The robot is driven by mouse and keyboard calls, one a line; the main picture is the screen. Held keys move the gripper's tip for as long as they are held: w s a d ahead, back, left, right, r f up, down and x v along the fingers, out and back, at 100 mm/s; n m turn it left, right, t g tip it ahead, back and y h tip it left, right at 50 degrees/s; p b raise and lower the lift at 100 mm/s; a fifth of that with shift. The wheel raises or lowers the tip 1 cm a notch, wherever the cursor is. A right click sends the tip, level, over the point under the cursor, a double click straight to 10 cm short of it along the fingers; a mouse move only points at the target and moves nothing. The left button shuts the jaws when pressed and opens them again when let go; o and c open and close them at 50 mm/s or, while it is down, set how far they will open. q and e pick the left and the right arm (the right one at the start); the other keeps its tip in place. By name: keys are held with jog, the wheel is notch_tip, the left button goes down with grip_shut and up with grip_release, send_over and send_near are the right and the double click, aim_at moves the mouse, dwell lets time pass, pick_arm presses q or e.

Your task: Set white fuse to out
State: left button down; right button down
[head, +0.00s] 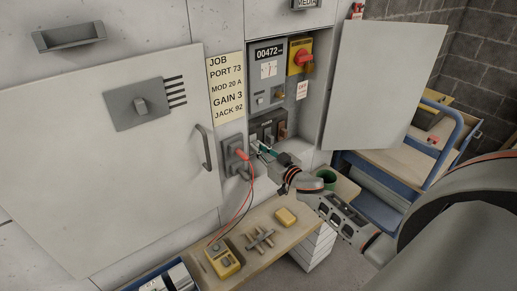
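An open cabinet (318,108) in the wall holds a row of small fuse handles low down. The leftmost, at the left end of the row, looks pale and is probably the white fuse (254,141); a dark one (268,134) and a brown one (283,131) stand to its right. My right gripper (261,148) reaches in from the right, its tips close to the pale handle. Whether they touch it, or are open or shut, is too small to tell. The tips partly cover the lower part of that handle. My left gripper is not in view.
The cabinet door (382,85) stands open on the right. A grey box with a red plug (240,155) and leads sits left of the gripper. A blue cart (447,150) stands at right.

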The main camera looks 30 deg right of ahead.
jog(key=shift+s+d+p, duration=0.1)
jog(key=shift+s+p, duration=0.55)
jog(key=shift+s, duration=0.5)
jog(key=c, duration=2)
grip_release()
jog(key=shift+c, duration=0.2)
jog(key=s, duration=1.2)
jog(key=shift+d, duration=0.45)
